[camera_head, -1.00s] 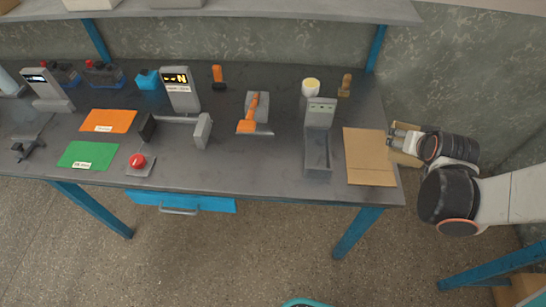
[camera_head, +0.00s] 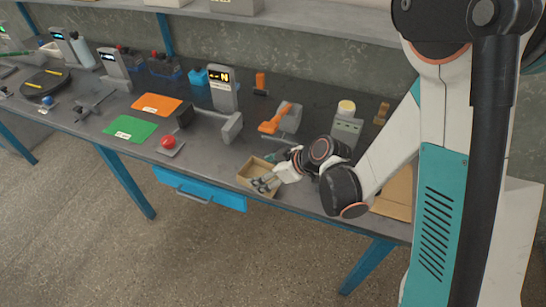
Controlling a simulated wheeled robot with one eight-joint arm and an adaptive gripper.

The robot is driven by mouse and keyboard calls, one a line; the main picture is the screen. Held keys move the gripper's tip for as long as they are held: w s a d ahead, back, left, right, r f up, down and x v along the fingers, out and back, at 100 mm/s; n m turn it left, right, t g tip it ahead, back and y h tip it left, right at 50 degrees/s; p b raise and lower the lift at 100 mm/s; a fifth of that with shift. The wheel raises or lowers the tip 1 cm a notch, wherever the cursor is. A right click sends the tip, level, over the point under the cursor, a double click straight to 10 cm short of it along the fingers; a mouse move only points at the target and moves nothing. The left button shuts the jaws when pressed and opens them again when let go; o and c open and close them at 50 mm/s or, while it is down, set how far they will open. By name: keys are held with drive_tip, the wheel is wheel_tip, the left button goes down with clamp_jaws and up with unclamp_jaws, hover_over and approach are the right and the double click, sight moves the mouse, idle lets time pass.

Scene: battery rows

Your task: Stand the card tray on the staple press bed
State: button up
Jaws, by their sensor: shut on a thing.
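The card tray (camera_head: 250,172) is a shallow, open tan box. My gripper (camera_head: 267,183) is shut on its right side and holds it near the table's front edge; I cannot tell whether it touches the table. A grey upright unit with a label (camera_head: 346,128) stands to the right, behind my arm, which hides its low bed. A grey block with an orange lever (camera_head: 284,118) stands behind the tray. Which of these two is the staple press I cannot tell for sure.
A red button box (camera_head: 168,145) and a grey clamp-like fixture (camera_head: 231,128) stand left of the tray. Green (camera_head: 131,127) and orange (camera_head: 158,104) mats lie farther left. A flat cardboard sheet (camera_head: 397,195) lies at the right, partly behind my arm. A blue drawer (camera_head: 200,188) hangs below.

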drive_tip(key=shift+s+a+f+n+g, duration=0.2)
drive_tip(key=shift+s+a+n+g, duration=0.15)
drive_tip(key=shift+a, duration=0.25)
drive_tip(key=shift+s+a+f+n+g, duration=0.15)
drive_tip(key=shift+s+a+f+n, duration=0.1)
drive_tip(key=shift+a+n, duration=0.3)
drive_tip(key=shift+w+r+p, duration=0.15)
drive_tip(key=shift+w+p, duration=0.2)
drive_tip(key=shift+p, duration=0.05)
drive_tip(key=w+d, duration=0.2)
drive_tip(key=w, duration=0.3)
drive_tip(key=w+d, duration=0.2)
drive_tip(key=w, duration=0.3)
drive_tip(key=w+d+p, duration=0.1)
drive_tip(key=w, duration=0.4)
drive_tip(key=shift+w+d+f, duration=0.2)
drive_tip(key=shift+w+d, duration=0.15)
drive_tip(key=shift+d, duration=0.05)
drive_tip(key=shift+w, duration=0.1)
wheel_tip(320, 180, down, 4)
drive_tip(key=shift+r+b, duration=0.2)
drive_tip(key=shift+b, duration=0.65)
drive_tip(key=shift+r, duration=0.1)
